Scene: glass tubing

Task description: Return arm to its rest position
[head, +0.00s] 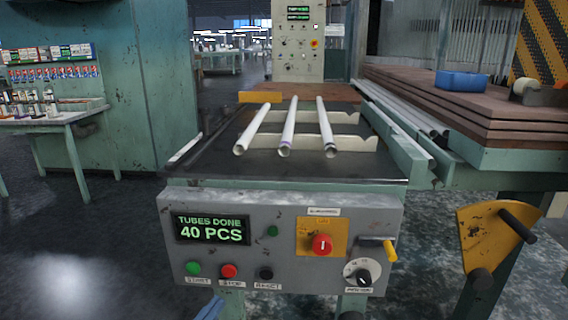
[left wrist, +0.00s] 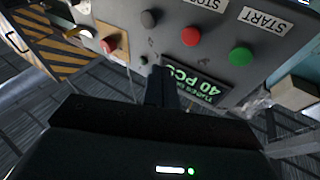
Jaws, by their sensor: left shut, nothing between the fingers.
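My left gripper (left wrist: 160,76) shows in the left wrist view as dark fingers, shut and empty, in front of the grey control panel (left wrist: 180,20), which appears upside down there. In the head view only a small blue piece, which looks like part of my left arm, shows at the bottom edge below the panel (head: 285,190). I cannot tell the gap between fingers and panel. The fingers cover part of the green-lit display (left wrist: 205,88). In the head view the display (head: 212,230) reads TUBES DONE 40 PCS. My right gripper is in neither view.
Three glass tubes (head: 288,128) lie on notched supports on the dark machine bed (head: 225,160). A table (head: 60,117) stands left; stacked boards (head: 460,110) lie right. Open floor lies front left.

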